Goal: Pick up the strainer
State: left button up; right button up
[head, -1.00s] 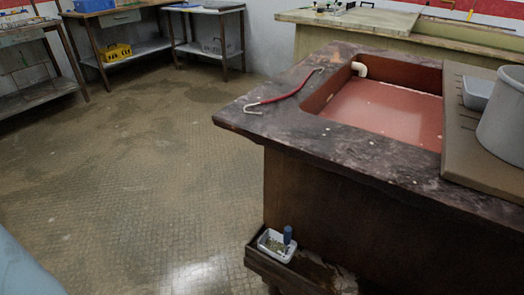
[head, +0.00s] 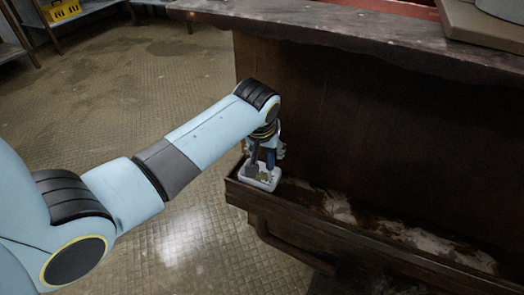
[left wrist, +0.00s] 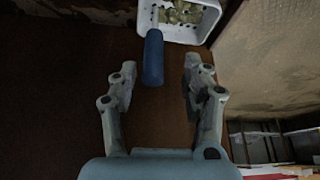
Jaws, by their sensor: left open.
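The strainer is a small white perforated basket (head: 268,184) with a blue handle. It sits at the left end of a wooden ledge on the front of the dark cabinet. Bits of pale yellowish stuff lie in it. My left gripper (head: 265,152) is just above it and partly hides it. In the left wrist view the blue handle (left wrist: 153,60) reaches down between the tips of my open left gripper (left wrist: 159,66), with the white basket (left wrist: 186,32) beyond. I see no finger pressed on the handle. My right gripper is out of view.
The wooden ledge (head: 330,208) runs right along the dark cabinet front (head: 350,110), with whitish, worn patches. The stone worktop (head: 300,17) overhangs above. Open tiled floor (head: 190,225) lies to the left. A yellow bin (head: 62,10) stands far back.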

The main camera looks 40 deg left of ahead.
pick_arm(q)
jog(key=b+x, duration=0.1)
jog(key=x, duration=0.1)
jog(key=d+b+x, duration=0.1)
jog(key=x, duration=0.1)
jog(key=shift+w+a+f, duration=0.1)
jog(key=shift+w+f, duration=0.05)
jog(key=shift+w+a+f+b, duration=0.1)
jog(key=shift+w+f+b, duration=0.15)
jog(key=shift+f, duration=0.2)
jog(key=shift+r, duration=0.1)
jog(key=shift+c, duration=0.7)
jog(key=c, duration=0.5)
grip_shut()
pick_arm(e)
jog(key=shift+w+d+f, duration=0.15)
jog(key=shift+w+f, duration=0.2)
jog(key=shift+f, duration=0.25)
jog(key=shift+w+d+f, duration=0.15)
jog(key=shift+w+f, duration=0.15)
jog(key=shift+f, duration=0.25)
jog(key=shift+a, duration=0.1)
